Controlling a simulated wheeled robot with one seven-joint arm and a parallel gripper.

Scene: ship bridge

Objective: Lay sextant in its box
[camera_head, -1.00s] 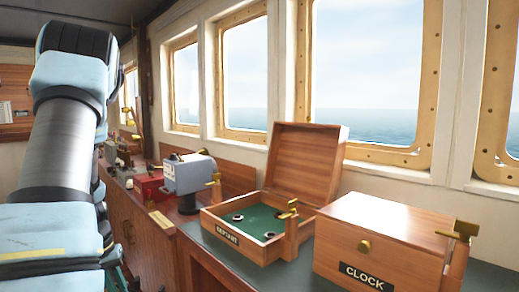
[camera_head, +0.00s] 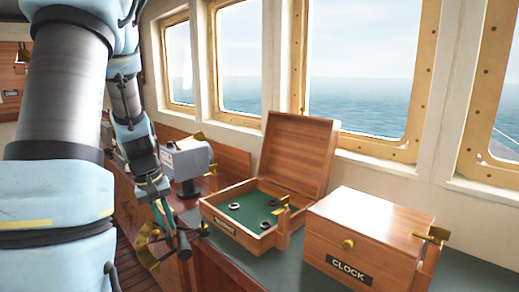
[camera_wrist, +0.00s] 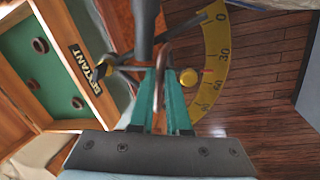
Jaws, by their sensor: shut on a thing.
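The sextant box (camera_head: 232,240) stands open on the counter, lid raised at the back. Its green lining (camera_head: 250,208) has several dark round rests and nothing lies on them. My gripper (camera_head: 165,215) is at the counter's front edge, left of the box. It is shut on the sextant (camera_head: 146,246), which hangs below the fingers, apart from the box. In the wrist view the teal fingers (camera_wrist: 160,85) hold a part of the sextant, and its brass scale arc (camera_wrist: 218,50) shows at upper right. The box's labelled front (camera_wrist: 92,70) is at left there. The exact grip point is partly hidden.
A closed wooden clock box (camera_head: 335,240) stands to the right of the sextant box. A grey instrument (camera_head: 190,162) stands behind my gripper, to the left of the box. Windows line the back. The wooden floor (camera_wrist: 265,90) lies below the sextant.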

